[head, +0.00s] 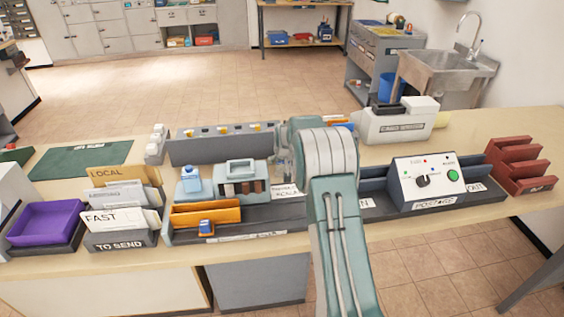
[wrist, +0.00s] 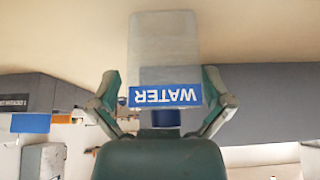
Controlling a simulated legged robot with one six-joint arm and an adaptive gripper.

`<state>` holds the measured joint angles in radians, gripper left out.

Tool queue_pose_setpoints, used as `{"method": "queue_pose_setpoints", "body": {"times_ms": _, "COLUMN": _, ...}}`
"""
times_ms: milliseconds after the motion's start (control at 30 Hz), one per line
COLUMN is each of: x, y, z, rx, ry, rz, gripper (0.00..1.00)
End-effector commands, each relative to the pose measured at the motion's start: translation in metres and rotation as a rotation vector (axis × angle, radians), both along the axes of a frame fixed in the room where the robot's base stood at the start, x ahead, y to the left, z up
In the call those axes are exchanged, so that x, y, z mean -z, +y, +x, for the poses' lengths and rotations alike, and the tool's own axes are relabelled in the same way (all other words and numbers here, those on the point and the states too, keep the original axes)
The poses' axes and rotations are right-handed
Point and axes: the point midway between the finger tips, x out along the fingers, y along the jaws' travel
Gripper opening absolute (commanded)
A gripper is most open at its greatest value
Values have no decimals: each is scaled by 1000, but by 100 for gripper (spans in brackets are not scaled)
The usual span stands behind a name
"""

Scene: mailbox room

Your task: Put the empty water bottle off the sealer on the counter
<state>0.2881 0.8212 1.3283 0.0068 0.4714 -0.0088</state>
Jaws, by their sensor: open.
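In the head view my arm hides the gripper and most of the bottle; a faint clear shape shows just left of the arm. A white machine, likely the sealer (head: 385,128), stands on the counter (head: 470,135) right of my arm.
A long grey bin rack (head: 222,148), a teal-grey stamp holder (head: 240,180) and a small blue-white bottle (head: 192,180) stand left of my arm. The postage box (head: 425,183) and red rack (head: 520,165) are right. A green mat (head: 82,158) lies clear at left.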

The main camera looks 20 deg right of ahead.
Motion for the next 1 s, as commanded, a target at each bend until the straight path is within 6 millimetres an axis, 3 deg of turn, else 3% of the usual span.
{"method": "queue_pose_setpoints", "body": {"times_ms": 267, "x": -7, "y": 1, "z": -2, "rx": 0, "ry": -1, "rz": 0, "gripper": 100}}
{"method": "queue_pose_setpoints", "body": {"times_ms": 700, "x": -80, "y": 12, "z": -41, "rx": 0, "ry": -4, "rz": -1, "gripper": 100}}
{"method": "queue_pose_setpoints", "body": {"times_ms": 1000, "x": -107, "y": 17, "z": -57, "rx": -1, "ry": 0, "rz": 0, "gripper": 100}}
